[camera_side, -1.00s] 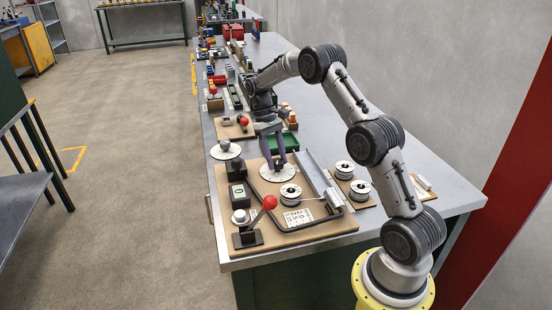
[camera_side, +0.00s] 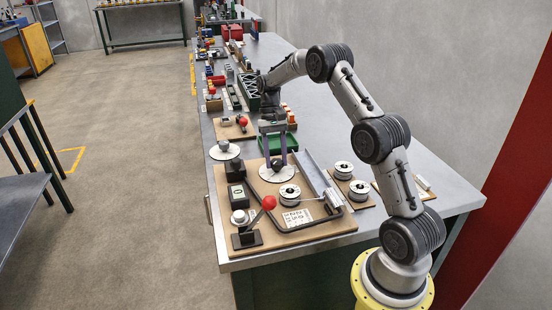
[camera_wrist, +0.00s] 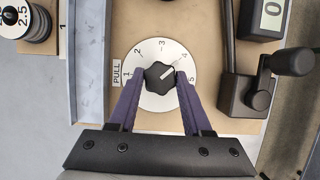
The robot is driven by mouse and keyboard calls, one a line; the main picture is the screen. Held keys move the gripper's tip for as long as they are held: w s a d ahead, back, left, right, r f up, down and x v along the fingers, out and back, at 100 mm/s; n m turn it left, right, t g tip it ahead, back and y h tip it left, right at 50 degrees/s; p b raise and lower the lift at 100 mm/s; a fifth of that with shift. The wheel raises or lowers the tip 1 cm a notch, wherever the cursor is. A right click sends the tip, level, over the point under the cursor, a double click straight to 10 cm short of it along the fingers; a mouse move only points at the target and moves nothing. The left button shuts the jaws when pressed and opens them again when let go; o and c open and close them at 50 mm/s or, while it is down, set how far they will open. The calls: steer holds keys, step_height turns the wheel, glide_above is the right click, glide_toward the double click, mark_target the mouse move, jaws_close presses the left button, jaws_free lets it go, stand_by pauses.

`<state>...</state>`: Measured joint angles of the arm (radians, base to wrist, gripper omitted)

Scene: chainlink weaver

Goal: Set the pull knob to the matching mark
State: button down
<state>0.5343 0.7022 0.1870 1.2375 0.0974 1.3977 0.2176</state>
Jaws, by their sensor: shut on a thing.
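In the wrist view a black lobed knob (camera_wrist: 155,80) sits at the middle of a white round dial (camera_wrist: 150,103). The dial carries marks 1 to 5, and a "PULL" label (camera_wrist: 116,73) stands by the 1. The knob's white pointer line is turned to the upper right, toward about the 4. My gripper (camera_wrist: 161,74) has its two purple fingers shut on the knob, one on each side. In the side view the dial (camera_side: 266,178) lies on the brown board, with my gripper (camera_side: 277,165) above it; the knob is mostly hidden there by the fingers.
A red-knobbed lever (camera_side: 268,203) and a box with a display reading 0 (camera_wrist: 271,12) stand near the dial. A metal channel (camera_side: 318,175) runs beside it. White spools (camera_side: 290,194) and a printed card (camera_side: 297,217) lie nearby.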

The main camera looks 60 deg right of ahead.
steer(key=shift+c, duration=1.7)
jaws_free()
steer(key=v, duration=1.4)
